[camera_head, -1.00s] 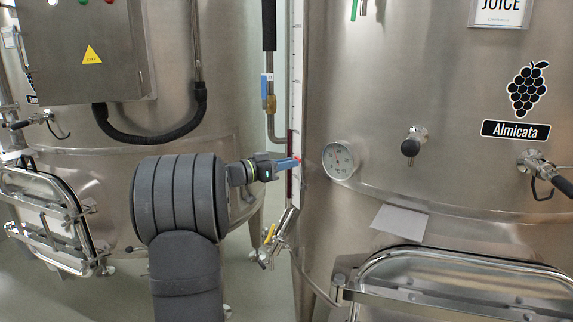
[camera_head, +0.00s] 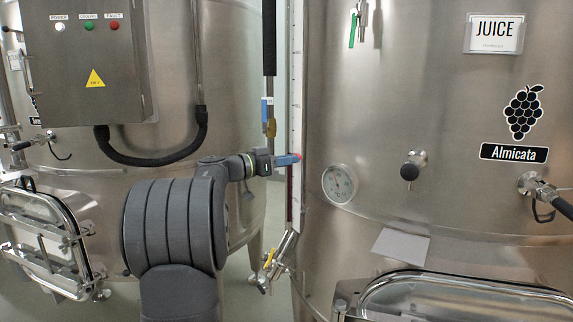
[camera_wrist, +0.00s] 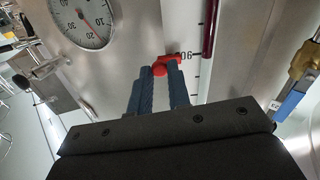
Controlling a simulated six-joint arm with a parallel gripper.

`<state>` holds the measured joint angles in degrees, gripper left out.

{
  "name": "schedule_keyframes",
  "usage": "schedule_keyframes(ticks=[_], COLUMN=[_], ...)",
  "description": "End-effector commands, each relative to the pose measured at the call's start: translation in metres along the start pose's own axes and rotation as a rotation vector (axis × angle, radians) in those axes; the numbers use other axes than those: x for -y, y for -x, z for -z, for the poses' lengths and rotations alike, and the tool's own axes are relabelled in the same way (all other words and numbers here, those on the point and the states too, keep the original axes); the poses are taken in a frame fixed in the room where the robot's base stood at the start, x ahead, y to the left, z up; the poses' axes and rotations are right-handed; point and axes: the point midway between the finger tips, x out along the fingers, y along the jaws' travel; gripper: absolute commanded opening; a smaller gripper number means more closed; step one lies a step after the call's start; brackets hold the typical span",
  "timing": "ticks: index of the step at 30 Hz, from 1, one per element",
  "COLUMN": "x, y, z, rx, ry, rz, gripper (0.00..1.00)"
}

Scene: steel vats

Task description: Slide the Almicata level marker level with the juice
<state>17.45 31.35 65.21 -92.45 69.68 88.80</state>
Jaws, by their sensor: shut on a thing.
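The red level marker (camera_head: 298,157) is on the white scale strip (camera_head: 297,90) at the left edge of the Almicata vat (camera_head: 440,80). My gripper (camera_head: 287,160) is shut on it with blue fingers. In the wrist view, the fingertips (camera_wrist: 160,82) hold the red marker (camera_wrist: 162,66) beside a scale number. The dark red juice column (camera_head: 290,188) stands in the tube beside the scale. In the wrist view, which is turned over, the juice column (camera_wrist: 209,28) ends close to the marker's height. I cannot tell whether they are exactly level.
A round dial (camera_head: 340,184) is right of the marker. A blue-handled valve (camera_head: 267,108) is above my gripper, and a yellow-handled valve (camera_head: 269,259) is below. A control box (camera_head: 85,60) hangs on the left vat. A hatch (camera_head: 455,298) is low on the Almicata vat.

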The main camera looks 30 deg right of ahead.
Motion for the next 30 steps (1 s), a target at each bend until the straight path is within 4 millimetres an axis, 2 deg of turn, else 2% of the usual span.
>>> schedule_keyframes(ticks=[1,3,4,12,16,20,30], x=[0.0,0.0,0.0,0.0,0.001,0.001,0.001], y=[0.0,0.0,0.0,0.001,0.01,0.033,0.117], z=[0.0,0.0,0.0,-0.001,-0.001,0.0,0.0], rx=[0.0,0.0,0.0,0.0,0.0,-0.001,-0.001], ry=[0.0,0.0,0.0,0.001,0.001,0.001,0.0], rz=[0.0,0.0,0.0,0.0,0.001,0.003,0.005], gripper=[0.23,0.36,0.4,0.4,0.4,0.4,0.4])
